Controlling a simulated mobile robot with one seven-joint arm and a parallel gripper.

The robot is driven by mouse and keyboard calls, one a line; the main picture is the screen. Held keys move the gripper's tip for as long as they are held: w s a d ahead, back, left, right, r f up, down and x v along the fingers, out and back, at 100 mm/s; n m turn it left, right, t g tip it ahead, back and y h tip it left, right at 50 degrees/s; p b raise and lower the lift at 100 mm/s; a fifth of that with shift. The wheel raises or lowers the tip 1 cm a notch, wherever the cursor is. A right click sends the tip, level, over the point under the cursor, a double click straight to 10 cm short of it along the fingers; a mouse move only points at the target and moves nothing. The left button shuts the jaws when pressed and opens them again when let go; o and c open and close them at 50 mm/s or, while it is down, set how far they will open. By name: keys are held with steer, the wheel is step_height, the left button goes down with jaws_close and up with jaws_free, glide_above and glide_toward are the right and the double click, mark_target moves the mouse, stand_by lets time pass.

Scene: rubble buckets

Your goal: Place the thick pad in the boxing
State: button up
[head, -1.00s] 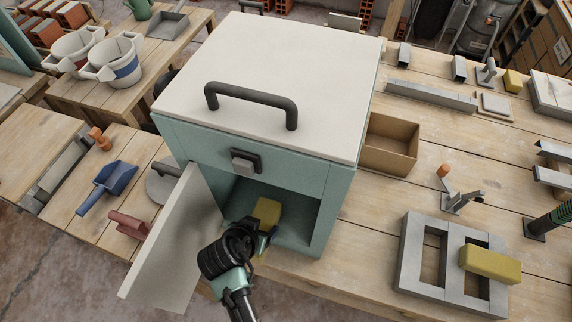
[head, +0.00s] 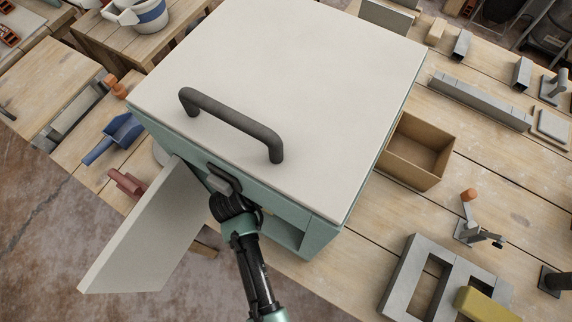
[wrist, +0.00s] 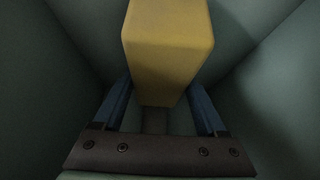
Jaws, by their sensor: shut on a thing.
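A yellow block-like pad (wrist: 168,45) sits between the blue fingers of my gripper (wrist: 158,98) in the wrist view, with dim green walls around it. My gripper is shut on this pad inside the cabinet. In the head view, the pad and fingertips are hidden by the cabinet top, and only my wrist shows at the opening. The open brown cardboard box (head: 414,152) stands right of the cabinet and looks empty. A second yellow block (head: 484,305) lies on a grey hollow block at lower right.
The green cabinet (head: 320,236) has a pale lid with a dark handle (head: 232,122). Its door (head: 145,235) hangs open to the left of my arm. A clamp-like metal tool (head: 470,230) and the grey hollow block (head: 405,278) are on the right. Bare planks lie between them.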

steer(key=shift+f, duration=0.4)
steer(key=shift+s+a+r, duration=0.2)
steer(key=shift+s+a, duration=0.05)
steer(key=shift+s, duration=0.1)
steer(key=shift+f, duration=0.15)
steer(key=o, duration=1.3)
steer(key=shift+w+d+f, duration=0.1)
steer(key=shift+w, duration=0.1)
steer(key=shift+s, duration=0.1)
steer(key=shift+r, duration=0.4)
steer(key=v, duration=1.1)
steer(key=shift+s+r+b, duration=0.2)
steer(key=shift+r+b, duration=0.05)
steer(key=shift+b, duration=0.05)
